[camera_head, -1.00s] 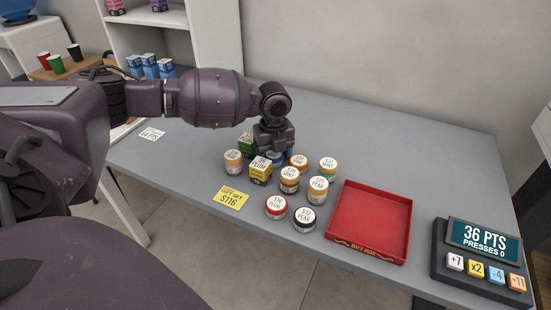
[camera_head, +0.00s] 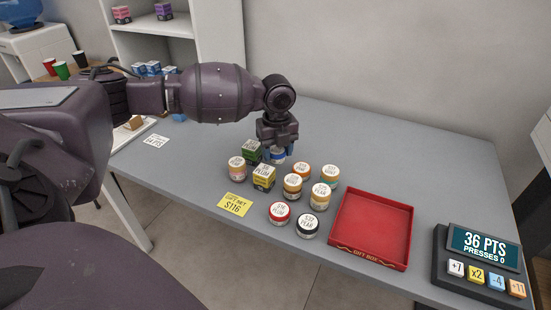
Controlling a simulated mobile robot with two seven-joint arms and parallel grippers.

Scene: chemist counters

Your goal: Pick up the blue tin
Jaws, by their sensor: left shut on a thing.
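The blue tin (camera_head: 278,156) has a pale lid and a blue side. It is at the back of the group of tins and boxes on the grey counter. My left gripper (camera_head: 278,147) points down over it and is shut on it. The fingers and wrist hide part of the tin, and I cannot tell whether it is clear of the counter. My right gripper does not show.
A green box (camera_head: 251,152), a yellow box (camera_head: 264,178) and several other tins stand close around. A red gift box tray (camera_head: 371,228) is at the right, with a keypad display (camera_head: 485,243) beyond it. The counter (camera_head: 400,150) behind the tray is clear.

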